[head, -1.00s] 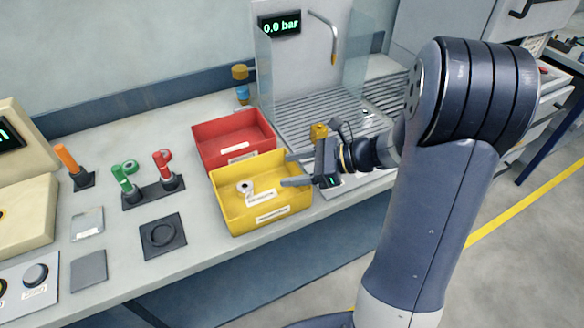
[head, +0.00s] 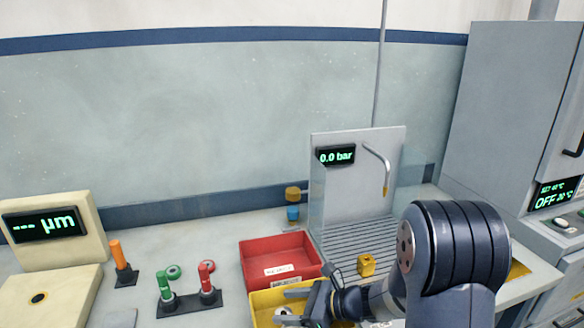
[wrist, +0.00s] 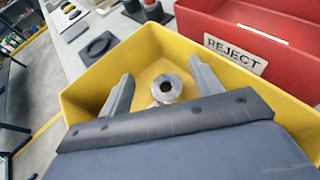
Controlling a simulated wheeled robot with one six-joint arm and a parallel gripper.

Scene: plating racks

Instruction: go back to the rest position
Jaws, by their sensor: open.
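My gripper (head: 296,306) is at the yellow bin near the bottom of the head view. In the wrist view its two fingers (wrist: 163,82) are spread apart over the yellow bin (wrist: 78,98), with nothing between them in their grasp. A small round metal part with a hole (wrist: 166,88) lies in the yellow bin, seen between the fingers. The same part shows partly in the head view (head: 283,313). The yellow bin (head: 262,301) is cut off by the lower edge of the head view.
A red bin (head: 279,257) labelled REJECT stands behind the yellow one. A ribbed tray (head: 350,240) and a spout (head: 378,165) are behind my arm. Red and green holders (head: 187,298) and an orange-handled tool (head: 120,262) stand at left.

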